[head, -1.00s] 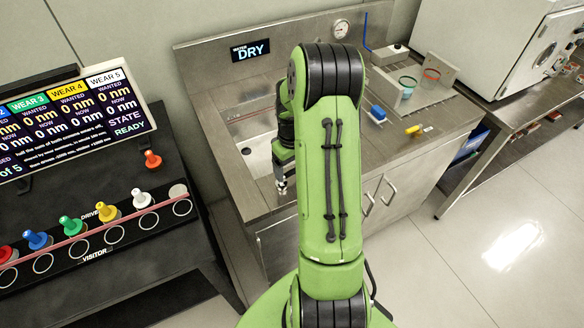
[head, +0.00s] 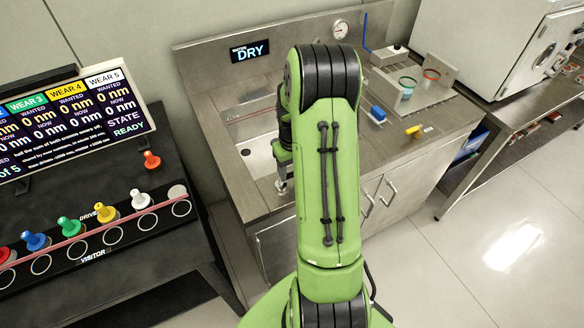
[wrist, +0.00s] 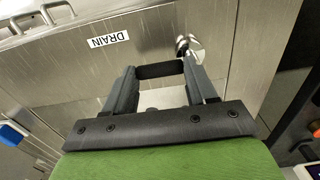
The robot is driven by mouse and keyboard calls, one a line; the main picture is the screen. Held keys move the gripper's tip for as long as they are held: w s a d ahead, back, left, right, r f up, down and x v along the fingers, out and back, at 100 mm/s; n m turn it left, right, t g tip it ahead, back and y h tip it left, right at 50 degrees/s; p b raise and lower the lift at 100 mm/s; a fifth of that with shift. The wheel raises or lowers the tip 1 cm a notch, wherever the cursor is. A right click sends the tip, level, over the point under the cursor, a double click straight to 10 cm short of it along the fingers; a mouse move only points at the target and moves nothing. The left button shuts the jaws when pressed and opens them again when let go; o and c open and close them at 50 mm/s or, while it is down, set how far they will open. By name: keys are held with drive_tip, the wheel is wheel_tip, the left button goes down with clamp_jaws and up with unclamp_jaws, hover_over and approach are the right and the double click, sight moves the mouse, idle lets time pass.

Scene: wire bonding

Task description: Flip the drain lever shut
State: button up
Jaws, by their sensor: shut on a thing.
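The drain lever shows in the wrist view as a black grip (wrist: 160,71) lying crosswise between my fingertips, with a chrome fitting (wrist: 187,46) close by the right fingertip. An upside-down "DRAIN" label (wrist: 108,40) is on the steel beside it. My gripper (wrist: 158,80) has a finger at each end of the black grip and is shut on it. In the head view my gripper (head: 283,178) is low at the front-left rim of the sink counter, partly hidden by my arm, and the lever is hard to make out there.
The sink basin (head: 250,128) is partly behind my arm, with a dark drain hole visible. A display (head: 250,50) above it reads "DRY". A blue block (head: 378,113) and a yellow piece (head: 413,130) lie on the counter at right. A black console (head: 120,225) with coloured pegs stands at left.

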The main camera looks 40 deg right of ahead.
drive_tip(key=o, duration=1.1)
drive_tip(key=shift+c, duration=0.2)
drive_tip(key=shift+r, duration=0.15)
wheel_tip(320, 180, up, 16)
drive_tip(key=p, duration=0.3)
drive_tip(key=shift+f, duration=0.25)
